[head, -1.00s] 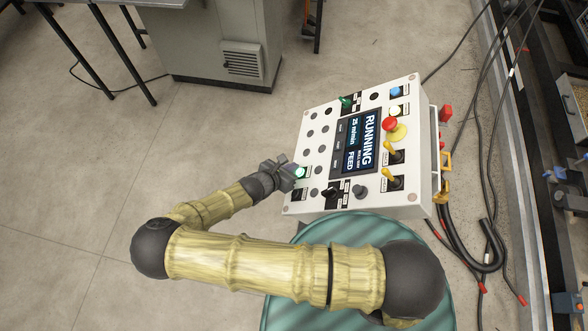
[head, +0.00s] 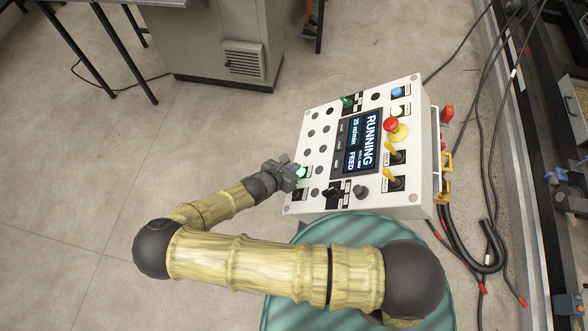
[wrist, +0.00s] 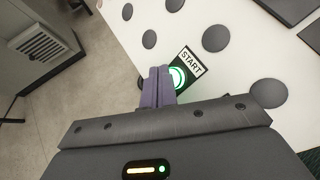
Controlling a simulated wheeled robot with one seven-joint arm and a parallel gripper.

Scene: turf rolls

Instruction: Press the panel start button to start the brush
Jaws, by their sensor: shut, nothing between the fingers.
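The white control panel (head: 318,152) stands right of the middle in the head view. Its screen (head: 357,143) reads RUNNING, 25 m/min, with FEED below. The start button (wrist: 178,79) glows green beside a START label (wrist: 191,62) in the wrist view; a small lit green part of the button (head: 301,172) also shows in the head view. My gripper (wrist: 160,80) is shut and empty, its fingertips at the left edge of the button and partly covering it. I cannot tell whether they touch it. In the head view my gripper (head: 290,172) is at the panel's left edge.
The panel also carries a red mushroom button (head: 390,125), yellow levers (head: 392,178), a black knob (head: 331,192) and a green switch (head: 347,102). Cables (head: 485,170) run along the floor at right. A grey cabinet (head: 225,45) stands behind. The floor at left is clear.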

